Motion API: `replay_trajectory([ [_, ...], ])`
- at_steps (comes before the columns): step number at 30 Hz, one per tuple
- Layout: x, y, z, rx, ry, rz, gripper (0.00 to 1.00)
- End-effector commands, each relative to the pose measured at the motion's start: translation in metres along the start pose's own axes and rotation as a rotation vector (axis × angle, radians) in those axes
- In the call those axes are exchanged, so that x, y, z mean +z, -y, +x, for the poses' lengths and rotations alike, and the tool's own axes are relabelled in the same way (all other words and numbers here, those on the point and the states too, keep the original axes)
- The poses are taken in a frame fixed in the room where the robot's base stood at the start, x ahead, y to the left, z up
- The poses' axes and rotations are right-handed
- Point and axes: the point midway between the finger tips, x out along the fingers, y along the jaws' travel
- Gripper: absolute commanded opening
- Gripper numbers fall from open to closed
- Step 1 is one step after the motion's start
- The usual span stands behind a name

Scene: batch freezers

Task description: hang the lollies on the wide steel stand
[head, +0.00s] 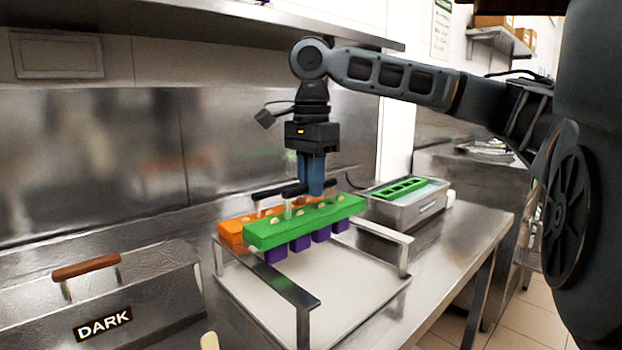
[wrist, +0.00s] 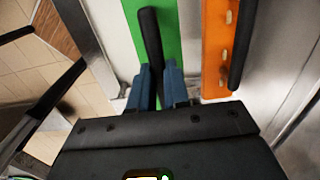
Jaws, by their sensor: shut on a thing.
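My gripper (head: 312,188) points down over the wide steel stand (head: 285,288), its blue fingers shut on the black handle of a green lolly bar (head: 310,222). Purple lollies (head: 300,244) hang under this bar, with pale stick ends on top. The bar spans between the stand's two rails; I cannot tell whether it touches them. An orange lolly bar (head: 232,236) with its own black handle lies just behind, at the stand's back. In the wrist view the green bar (wrist: 166,38) and orange bar (wrist: 215,62) run side by side with a narrow gap.
A steel bath (head: 405,205) with a green slotted frame (head: 400,187) stands right of the stand. A steel lid marked DARK (head: 104,324) with a wooden handle is at the left. A white tray (head: 335,290) lies under the stand. The stand's front part is free.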

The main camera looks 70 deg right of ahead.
Motion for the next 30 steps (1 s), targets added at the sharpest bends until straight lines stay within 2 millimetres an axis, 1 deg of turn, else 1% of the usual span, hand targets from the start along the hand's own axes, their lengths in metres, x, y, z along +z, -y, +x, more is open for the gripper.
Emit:
replay_trajectory([
  [14, 0.0000, 0.0001, 0.0002, -0.001, 0.000, 0.000, 0.00],
  [30, 0.0000, 0.0002, 0.0093, -0.001, 0.000, 0.000, 0.00],
])
